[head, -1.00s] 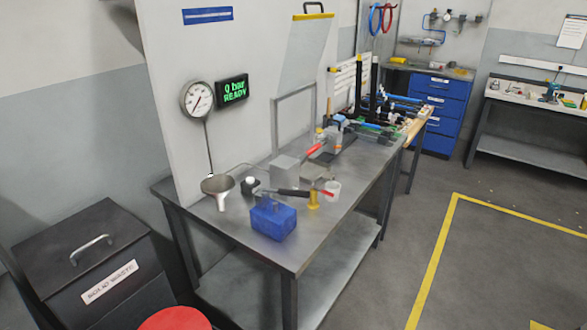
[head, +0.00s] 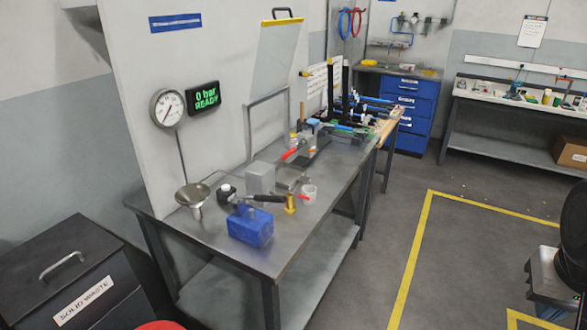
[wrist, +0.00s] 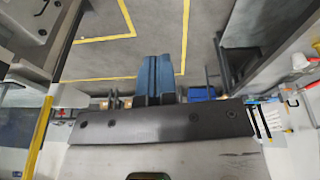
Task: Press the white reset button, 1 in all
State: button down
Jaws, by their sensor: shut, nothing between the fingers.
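A small black housing with a white round top, which looks like the white reset button (head: 226,188), stands on the steel workbench (head: 205,232). It is between the metal funnel and the black-handled tool. My gripper shows only in the wrist view (wrist: 157,66), where its two blue fingers are together with nothing between them. It is over open floor, apart from the button. I cannot make out the button in the wrist view.
Near the button are a funnel (head: 193,197), a blue block (head: 250,227), a grey block (head: 260,178), a brass piece (head: 290,203) and a white cup (head: 309,191). A solid waste bin (head: 60,270) stands at left. Yellow-lined floor (head: 470,240) right of the bench is mostly clear.

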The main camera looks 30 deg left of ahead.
jog(key=w+a+r+n+t, duration=0.1)
jog(key=w+a+r+n, duration=0.1)
jog(key=w+a, duration=1.05)
jog(key=w+a+r+n, duration=0.2)
jog(key=w+a+r, duration=0.1)
jog(key=w+a, duration=0.9)
jog(key=w+a+f+n+t, duration=0.15)
jog(key=w+a, duration=0.25)
jog(key=a, duration=0.7)
jog(key=w+a+f+n, duration=0.15)
jog(key=w+a, duration=0.35)
jog(key=a, duration=0.6)
jog(key=n+t+y, duration=0.2)
jog(key=n, duration=0.1)
send_over(225, 186)
notch_tip(225, 186, down, 14)
jog(key=shift+r, duration=0.2)
jog(key=shift+a+f, duration=0.1)
jog(key=shift+f, duration=0.1)
jog(key=shift+f, duration=4.25)
jog(key=shift+f, duration=0.45)
